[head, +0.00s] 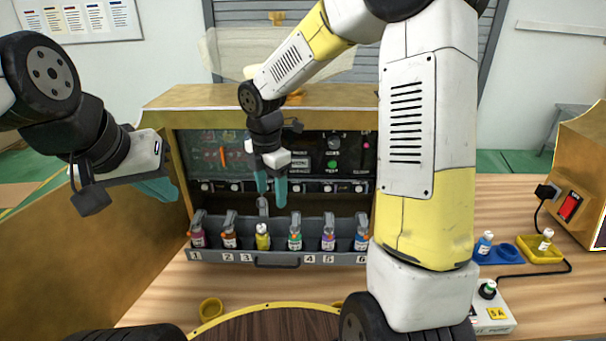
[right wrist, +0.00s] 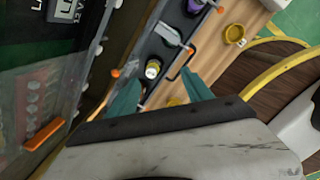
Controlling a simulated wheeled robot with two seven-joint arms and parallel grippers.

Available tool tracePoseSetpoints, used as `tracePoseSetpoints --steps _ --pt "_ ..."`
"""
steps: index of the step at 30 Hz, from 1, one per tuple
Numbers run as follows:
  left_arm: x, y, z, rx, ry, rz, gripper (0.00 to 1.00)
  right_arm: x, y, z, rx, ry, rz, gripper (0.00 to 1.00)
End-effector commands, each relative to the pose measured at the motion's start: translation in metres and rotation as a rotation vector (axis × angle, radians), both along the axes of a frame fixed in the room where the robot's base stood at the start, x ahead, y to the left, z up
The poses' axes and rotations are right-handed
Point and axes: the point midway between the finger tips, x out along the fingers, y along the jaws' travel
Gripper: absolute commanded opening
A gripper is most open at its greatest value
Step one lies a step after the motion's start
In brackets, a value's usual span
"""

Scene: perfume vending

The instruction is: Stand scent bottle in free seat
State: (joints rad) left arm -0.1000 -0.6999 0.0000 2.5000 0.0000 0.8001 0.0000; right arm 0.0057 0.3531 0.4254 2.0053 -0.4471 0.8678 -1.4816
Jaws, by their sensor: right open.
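A grey rack (head: 290,258) with numbered seats holds a row of scent bottles. A yellow bottle (head: 262,240) stands upright at seat 3, and its pale cap shows in the right wrist view (right wrist: 152,69). Pink (head: 198,238), orange-brown (head: 229,239), green (head: 295,240), purple (head: 328,240) and blue (head: 361,241) bottles stand in the other seats. My right gripper (head: 271,190) is open and empty, pointing down above and behind the yellow bottle. My left gripper (head: 158,188) is at the left, away from the rack; its finger gap is hidden.
At the right, a blue tray (head: 506,255) holds a blue bottle (head: 484,246) and a yellow tray (head: 553,255) holds a pale-capped bottle (head: 545,242). A yellow cup (head: 210,308) sits before the rack.

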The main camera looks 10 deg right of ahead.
Motion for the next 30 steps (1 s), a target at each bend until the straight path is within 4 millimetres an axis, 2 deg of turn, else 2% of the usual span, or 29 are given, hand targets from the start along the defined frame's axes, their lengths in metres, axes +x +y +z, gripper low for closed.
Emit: tracePoseSetpoints --steps 1,3,9,12,18,21,25,30 --pt "0.0 0.0 0.0 0.0 0.0 0.0 0.0 -0.009 -0.013 0.022 0.006 -0.04 -0.13 0.59" --pt "0.0 0.0 0.0 0.0 0.0 0.0 0.0 -0.024 -0.03 0.046 0.031 -0.083 -0.338 0.59" --pt "0.0 0.0 0.0 0.0 0.0 0.0 0.0 -0.075 -0.069 0.101 0.182 -0.185 -0.929 0.59" --pt "0.0 0.0 0.0 0.0 0.0 0.0 0.0 -0.104 -0.085 0.121 0.301 -0.211 -1.222 0.59" --pt "0.0 0.0 0.0 0.0 0.0 0.0 0.0 -0.154 -0.102 0.145 0.573 -0.183 -1.723 0.59" --pt "0.0 0.0 0.0 0.0 0.0 0.0 0.0 -0.17 -0.106 0.149 0.679 -0.143 -1.885 0.59" --pt "0.0 0.0 0.0 0.0 0.0 0.0 0.0 -0.181 -0.108 0.151 0.756 -0.102 -1.998 0.59" --pt "0.0 0.0 0.0 0.0 0.0 0.0 0.0 -0.184 -0.108 0.151 0.774 -0.089 -2.029 0.59"
